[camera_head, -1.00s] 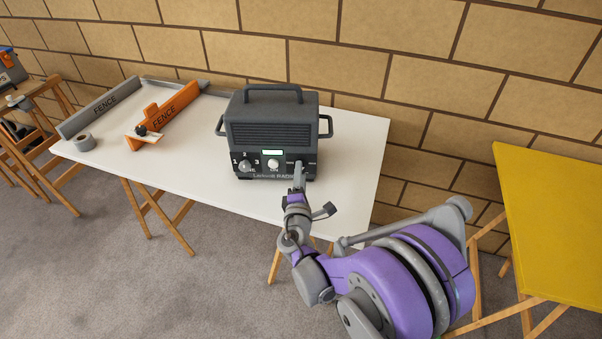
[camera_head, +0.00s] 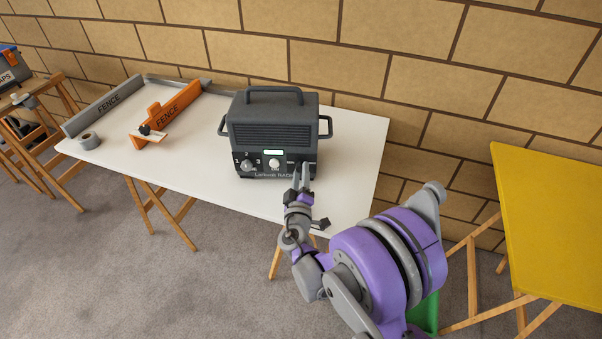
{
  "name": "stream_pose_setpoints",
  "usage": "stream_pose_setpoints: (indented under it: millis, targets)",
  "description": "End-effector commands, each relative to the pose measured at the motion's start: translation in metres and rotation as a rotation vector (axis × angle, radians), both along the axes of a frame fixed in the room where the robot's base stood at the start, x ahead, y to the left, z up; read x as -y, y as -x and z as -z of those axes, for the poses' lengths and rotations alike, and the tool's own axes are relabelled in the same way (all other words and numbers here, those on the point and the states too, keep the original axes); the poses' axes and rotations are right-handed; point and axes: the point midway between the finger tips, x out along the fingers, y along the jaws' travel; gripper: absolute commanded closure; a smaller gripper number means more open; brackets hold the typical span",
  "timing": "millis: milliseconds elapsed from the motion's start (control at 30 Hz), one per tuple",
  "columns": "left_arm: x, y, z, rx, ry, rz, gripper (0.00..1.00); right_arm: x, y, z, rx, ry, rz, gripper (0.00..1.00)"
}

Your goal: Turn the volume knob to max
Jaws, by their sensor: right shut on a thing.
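The dark grey radio (camera_head: 270,130) stands upright on the white table, its front panel towards me. The panel has a lit display (camera_head: 273,153), a left dial (camera_head: 246,166) marked with numbers, and a pale middle knob (camera_head: 274,165). My right gripper (camera_head: 304,168) is at the right end of the panel, shut on the knob there. Its fingers hide most of that knob, so I cannot read its pointer or setting. My left gripper is not in view.
A brick wall (camera_head: 330,60) stands behind. A yellow table (camera_head: 555,225) is at the right.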

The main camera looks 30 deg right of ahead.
Motion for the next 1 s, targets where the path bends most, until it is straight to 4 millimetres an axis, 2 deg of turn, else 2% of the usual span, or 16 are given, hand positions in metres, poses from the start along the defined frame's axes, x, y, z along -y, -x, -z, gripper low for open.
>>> stream_pose_setpoints:
  millis: [300, 867, 900, 1000]
  targets:
    - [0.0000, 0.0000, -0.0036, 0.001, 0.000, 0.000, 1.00, -0.0003, 0.0004, 0.0001, 0.068, -0.108, -0.001, 1.00]
    - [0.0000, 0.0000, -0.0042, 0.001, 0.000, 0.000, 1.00, -0.0003, 0.0004, 0.0004, 0.083, -0.132, -0.001, 1.00]
    - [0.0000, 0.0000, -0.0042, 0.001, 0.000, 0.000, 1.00, -0.0004, 0.0003, 0.0004, 0.083, -0.132, -0.001, 0.53]
    - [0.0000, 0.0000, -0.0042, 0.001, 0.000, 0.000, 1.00, -0.0003, 0.0003, 0.0003, 0.083, -0.131, -0.001, 0.35]
